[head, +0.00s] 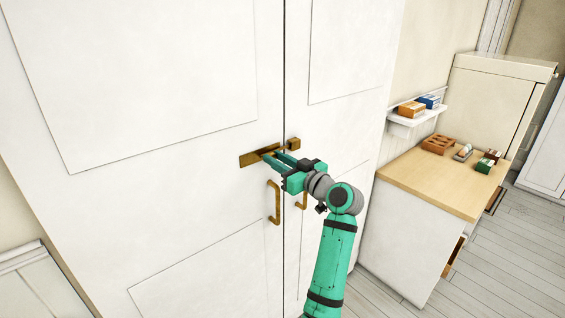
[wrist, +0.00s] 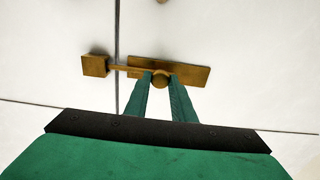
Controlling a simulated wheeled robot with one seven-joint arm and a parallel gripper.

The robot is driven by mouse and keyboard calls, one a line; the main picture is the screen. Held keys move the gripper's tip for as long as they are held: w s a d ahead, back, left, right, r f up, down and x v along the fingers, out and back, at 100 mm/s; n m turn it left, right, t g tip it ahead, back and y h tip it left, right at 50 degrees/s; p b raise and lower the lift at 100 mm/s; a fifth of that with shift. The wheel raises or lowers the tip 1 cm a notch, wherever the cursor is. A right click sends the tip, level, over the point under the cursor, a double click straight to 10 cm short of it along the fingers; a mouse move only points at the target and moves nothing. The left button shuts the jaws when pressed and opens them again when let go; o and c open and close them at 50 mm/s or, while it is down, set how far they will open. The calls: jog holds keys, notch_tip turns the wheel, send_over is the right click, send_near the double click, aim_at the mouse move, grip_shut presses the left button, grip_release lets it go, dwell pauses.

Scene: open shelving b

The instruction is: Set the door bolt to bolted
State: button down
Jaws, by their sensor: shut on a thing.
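The brass door bolt has a flat plate (head: 248,161) on the left door, also in the wrist view (wrist: 195,75). Its square keeper (head: 294,143) is on the right door, at the left in the wrist view (wrist: 95,65). The rod (wrist: 128,69) spans the gap between the doors and its end meets the keeper; how deep it goes inside is hidden. My gripper (head: 268,155) is at the plate, with its fingers either side of the round bolt knob (wrist: 160,79), shut on it. The fingers partly cover the knob and plate in the head view.
Two brass pull handles (head: 274,202) (head: 302,200) sit below the bolt, close to my wrist. A wooden-topped counter (head: 410,180) with small items stands at the right, under a small wall shelf (head: 405,121). The floor beyond the counter is clear.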

jog(key=shift+w+d, duration=0.15)
jog(key=shift+d, duration=0.05)
jog(key=c, duration=1.5)
grip_release()
jog(key=shift+d, duration=0.1)
jog(key=v, duration=1)
jog(key=shift+s, duration=0.35)
